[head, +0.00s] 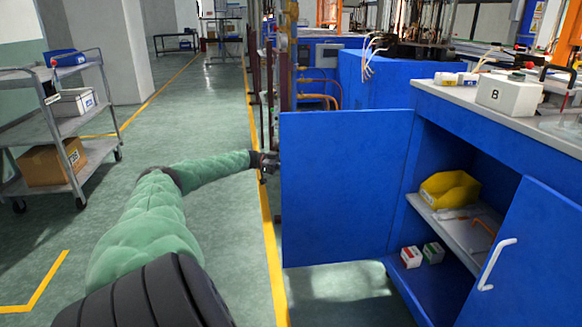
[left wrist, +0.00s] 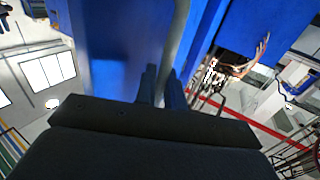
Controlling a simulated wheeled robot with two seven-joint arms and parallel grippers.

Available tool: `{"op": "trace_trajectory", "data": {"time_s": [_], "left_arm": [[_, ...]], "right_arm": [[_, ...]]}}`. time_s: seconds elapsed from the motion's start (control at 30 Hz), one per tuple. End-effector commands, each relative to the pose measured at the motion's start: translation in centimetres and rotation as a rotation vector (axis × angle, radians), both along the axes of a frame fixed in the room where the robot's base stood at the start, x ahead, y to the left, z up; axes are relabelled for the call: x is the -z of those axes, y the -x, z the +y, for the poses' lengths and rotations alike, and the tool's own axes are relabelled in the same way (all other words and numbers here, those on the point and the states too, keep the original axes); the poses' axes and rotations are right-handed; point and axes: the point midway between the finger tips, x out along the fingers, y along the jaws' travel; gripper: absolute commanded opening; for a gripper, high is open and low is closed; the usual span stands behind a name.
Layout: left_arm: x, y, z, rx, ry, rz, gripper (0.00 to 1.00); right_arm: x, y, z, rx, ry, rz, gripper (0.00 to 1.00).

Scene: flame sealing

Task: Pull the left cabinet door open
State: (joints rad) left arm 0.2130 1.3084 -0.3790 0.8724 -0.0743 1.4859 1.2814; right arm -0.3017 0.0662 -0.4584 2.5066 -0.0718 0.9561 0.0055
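The left cabinet door (head: 345,190) is blue and stands wide open, swung out from the cabinet with its inner face towards the head camera. My left gripper (head: 268,165) is at the door's free edge, partly hidden behind it. In the left wrist view, the fingers of my left gripper (left wrist: 163,92) are on either side of the grey bar handle (left wrist: 182,35) and close on it, against the blue door (left wrist: 115,45). The handle is hidden in the head view. My right gripper is out of view.
The right cabinet door (head: 535,262) is also open, with a white handle (head: 492,268). Inside, a yellow bin (head: 449,189) sits on a shelf, with small boxes (head: 411,257) below. A grey cart (head: 45,128) stands left. Open floor (head: 215,105) lies between.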

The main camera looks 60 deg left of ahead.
Motion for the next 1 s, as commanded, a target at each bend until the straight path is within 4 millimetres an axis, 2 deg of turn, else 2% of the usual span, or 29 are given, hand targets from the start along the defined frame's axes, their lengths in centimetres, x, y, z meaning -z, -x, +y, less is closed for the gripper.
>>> {"op": "trace_trajectory", "data": {"time_s": [0.03, 0.1, 0.47, 1.0], "left_arm": [[0.1, 0.0, 0.0, 0.000, -0.001, 0.002, 0.13], [0.1, 0.0, 0.0, 0.000, -0.001, 0.002, 0.26], [0.0, 0.2, 0.3, -0.001, -0.001, 0.001, 0.26], [0.1, 4.6, 5.7, -0.001, -0.001, 0.001, 0.26]], "right_arm": [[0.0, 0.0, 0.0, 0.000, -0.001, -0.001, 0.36], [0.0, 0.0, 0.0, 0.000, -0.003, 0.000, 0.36], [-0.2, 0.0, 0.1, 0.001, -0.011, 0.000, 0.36], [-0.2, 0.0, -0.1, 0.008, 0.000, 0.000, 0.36]]}}
